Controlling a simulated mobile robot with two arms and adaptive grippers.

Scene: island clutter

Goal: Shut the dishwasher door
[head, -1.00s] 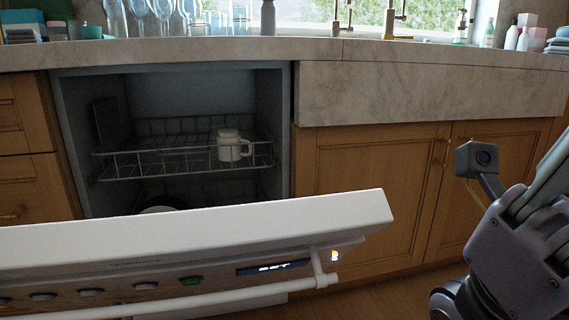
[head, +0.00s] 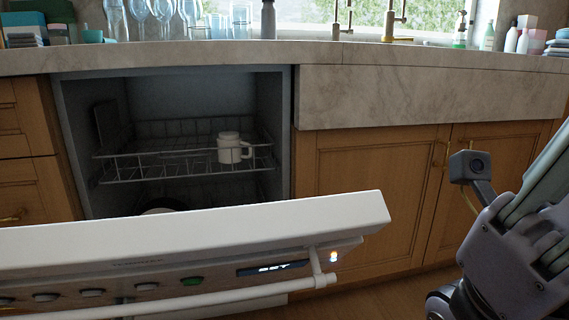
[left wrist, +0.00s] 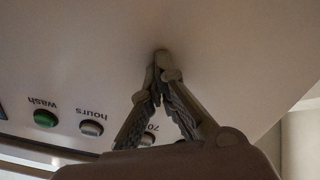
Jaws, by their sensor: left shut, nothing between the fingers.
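The white dishwasher door (head: 190,232) is partly open. It leans out toward me, with its top edge below the counter and a gap to the grey tub (head: 275,130). Its handle (head: 200,302) and control buttons show at the front. In the left wrist view, my left gripper (left wrist: 160,58) is shut and empty, its tips at the white door face (left wrist: 90,45) beside the buttons; whether they touch is unclear. The left gripper is not visible in the head view. My right arm (head: 515,245) stands at the right; its fingers do not show.
A rack (head: 185,165) holding a white mug (head: 233,148) sits inside the tub, and no rack sticks out past the opening. The stone counter (head: 180,58) above carries glasses and bottles. Wooden cabinets (head: 370,180) stand right of the dishwasher.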

